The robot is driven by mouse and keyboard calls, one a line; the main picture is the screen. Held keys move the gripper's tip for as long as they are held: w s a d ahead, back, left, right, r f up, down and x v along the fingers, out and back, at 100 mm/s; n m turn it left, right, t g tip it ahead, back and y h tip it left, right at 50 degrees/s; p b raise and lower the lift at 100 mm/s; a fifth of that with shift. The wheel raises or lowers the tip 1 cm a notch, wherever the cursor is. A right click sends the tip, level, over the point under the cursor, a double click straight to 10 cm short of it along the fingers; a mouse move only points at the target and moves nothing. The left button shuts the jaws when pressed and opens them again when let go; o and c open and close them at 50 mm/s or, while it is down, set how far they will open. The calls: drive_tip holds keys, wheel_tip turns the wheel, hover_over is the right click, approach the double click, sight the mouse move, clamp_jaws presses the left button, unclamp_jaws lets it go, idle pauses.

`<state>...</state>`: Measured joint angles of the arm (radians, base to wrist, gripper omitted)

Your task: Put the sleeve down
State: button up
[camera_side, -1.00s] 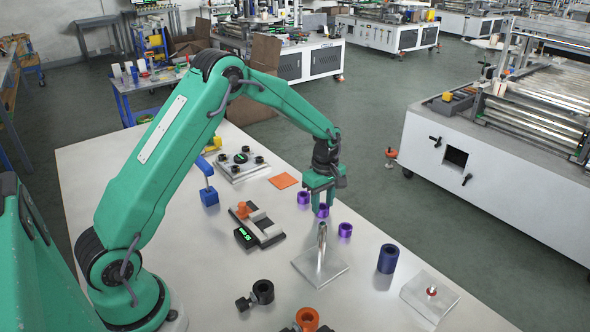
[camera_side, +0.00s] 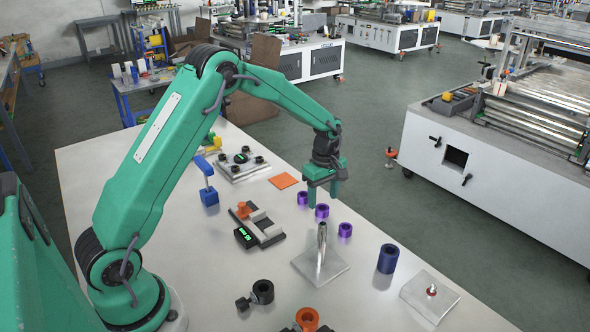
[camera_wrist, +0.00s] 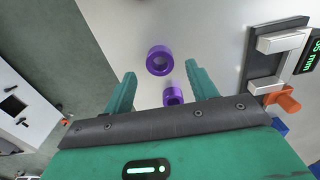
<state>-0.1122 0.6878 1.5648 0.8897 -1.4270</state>
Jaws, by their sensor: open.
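Three small purple sleeves stand on the white table: one at the back (camera_side: 302,198), a middle one (camera_side: 322,211) and one at the front right (camera_side: 345,230). My gripper (camera_side: 322,201) is open and empty, pointing down just above the middle sleeve. In the wrist view the open fingers (camera_wrist: 160,69) frame one purple sleeve (camera_wrist: 160,60), its hole facing up. A second sleeve (camera_wrist: 173,96) shows closer to the gripper body, partly hidden by it.
A metal post (camera_side: 321,245) on a square plate (camera_side: 337,268) stands close in front. A gauge block (camera_side: 258,228) and flat orange square (camera_side: 283,181) lie left.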

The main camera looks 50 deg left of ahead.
wheel_tip(320, 180, up, 10)
idle(0.5)
idle(0.5)
drive_tip(key=s+d+r+m+t, duration=0.35)
drive_tip(key=s+r+m, duration=0.45)
drive_tip(key=s+r, duration=0.5)
drive_tip(key=s+d+f+m+t, duration=0.2)
drive_tip(key=s+m, duration=0.7)
drive_tip(key=s, duration=0.7)
drive_tip(key=shift+s+d+f+m, duration=0.15)
drive_tip(key=shift+m, duration=0.15)
drive_tip(key=shift+c, duration=0.3)
